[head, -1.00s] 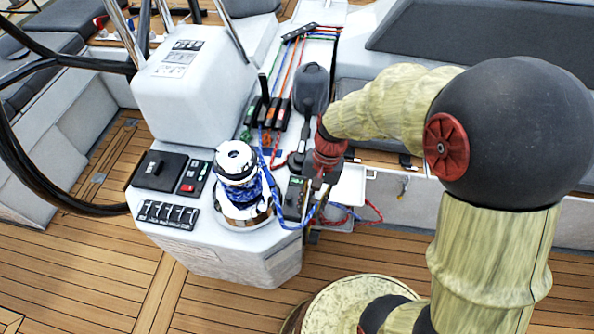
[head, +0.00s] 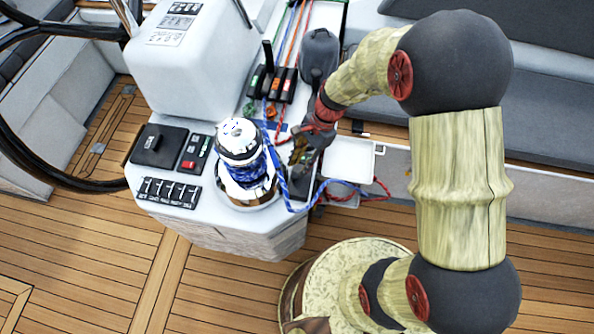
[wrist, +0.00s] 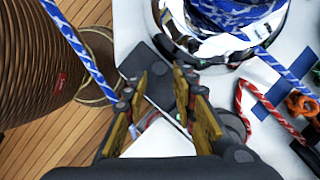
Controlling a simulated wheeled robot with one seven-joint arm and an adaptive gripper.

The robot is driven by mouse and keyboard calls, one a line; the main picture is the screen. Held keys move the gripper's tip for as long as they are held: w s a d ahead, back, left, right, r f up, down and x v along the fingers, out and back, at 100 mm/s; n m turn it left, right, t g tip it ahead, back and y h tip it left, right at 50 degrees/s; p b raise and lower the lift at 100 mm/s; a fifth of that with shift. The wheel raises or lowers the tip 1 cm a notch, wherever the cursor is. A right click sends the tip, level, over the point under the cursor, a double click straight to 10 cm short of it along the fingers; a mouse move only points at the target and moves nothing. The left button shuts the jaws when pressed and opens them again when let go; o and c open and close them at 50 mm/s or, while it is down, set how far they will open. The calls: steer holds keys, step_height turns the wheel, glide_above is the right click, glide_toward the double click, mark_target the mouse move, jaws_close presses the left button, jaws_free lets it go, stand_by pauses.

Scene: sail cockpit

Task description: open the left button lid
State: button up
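A small dark button panel (head: 303,188) sits at the edge of the white console, right of the winch. My gripper (head: 299,152) is over it, pointing down, and hides much of it. In the wrist view my gripper (wrist: 163,82) has its two gold-coloured fingers apart, with no object clearly held between them. A dark grey flat piece (wrist: 152,66), which may be a button lid, shows just beyond and between the fingertips. A little red and white shows lower between the fingers. I cannot tell whether a finger touches the dark piece, or which lid it is.
The chrome winch (head: 243,160) with blue rope stands close left of my gripper. A blue rope (head: 285,196) loops past the panel. Red rope (wrist: 246,100) lies right in the wrist view. A white open tray (head: 350,157) is right of the console. Rope clutches (head: 274,84) stand behind.

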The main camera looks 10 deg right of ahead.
mark_target(295, 175)
steer(key=b+x, duration=0.1)
steer(key=x, duration=0.2)
steer(key=shift+a+f, duration=0.1)
steer(key=shift+f, duration=0.2)
steer(key=shift+s, duration=0.1)
steer(key=shift+c, duration=1.1)
steer(key=c, duration=0.4)
jaws_close()
